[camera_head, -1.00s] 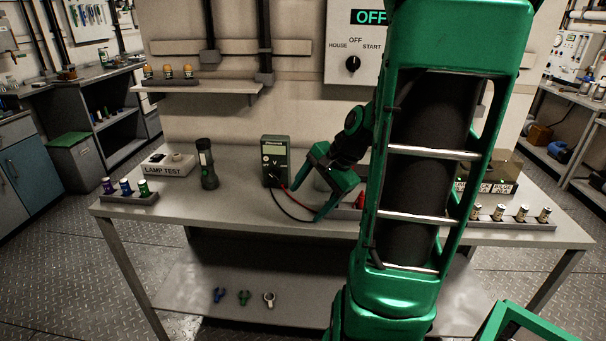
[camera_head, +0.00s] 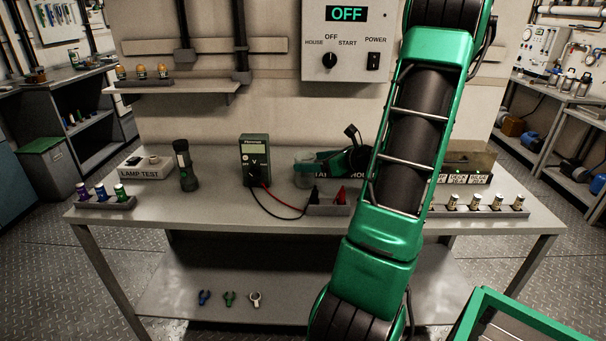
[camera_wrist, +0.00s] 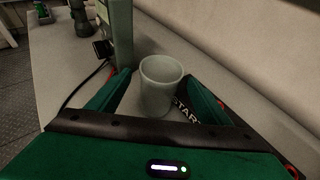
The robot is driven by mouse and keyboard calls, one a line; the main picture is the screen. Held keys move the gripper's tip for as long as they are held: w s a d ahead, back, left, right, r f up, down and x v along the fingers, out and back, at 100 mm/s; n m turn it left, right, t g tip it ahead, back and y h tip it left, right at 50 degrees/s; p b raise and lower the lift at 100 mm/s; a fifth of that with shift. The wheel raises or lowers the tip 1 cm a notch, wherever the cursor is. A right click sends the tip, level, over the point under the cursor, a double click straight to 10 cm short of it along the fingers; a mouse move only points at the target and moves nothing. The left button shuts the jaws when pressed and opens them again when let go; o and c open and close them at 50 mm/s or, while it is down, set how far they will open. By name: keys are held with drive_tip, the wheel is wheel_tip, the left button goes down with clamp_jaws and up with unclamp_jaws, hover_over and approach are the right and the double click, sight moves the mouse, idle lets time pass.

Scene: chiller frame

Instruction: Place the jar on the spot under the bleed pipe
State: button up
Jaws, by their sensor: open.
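A pale, greyish cup-shaped jar (camera_wrist: 160,88) stands upright in the wrist view, its open mouth toward the camera. My gripper (camera_wrist: 160,76) is open, with one green finger on each side of the jar. I cannot tell whether either finger touches it. In the head view my gripper (camera_head: 312,172) is low over the bench, to the right of the meter, and the jar (camera_head: 306,158) shows only faintly there, partly covered by the gripper. I cannot make out a bleed pipe or a spot under it.
A green meter (camera_head: 255,162) with red and black leads stands close left of the jar. A flashlight (camera_head: 185,165) and a lamp test box (camera_head: 146,167) are farther left on the workbench (camera_head: 220,205). A probe holder (camera_head: 328,208) sits in front. The wall stands behind.

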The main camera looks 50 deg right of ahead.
sight(296, 162)
drive_tip(key=shift+x, duration=4)
drive_tip(key=shift+s+f, duration=0.1)
drive_tip(key=c, duration=1.2)
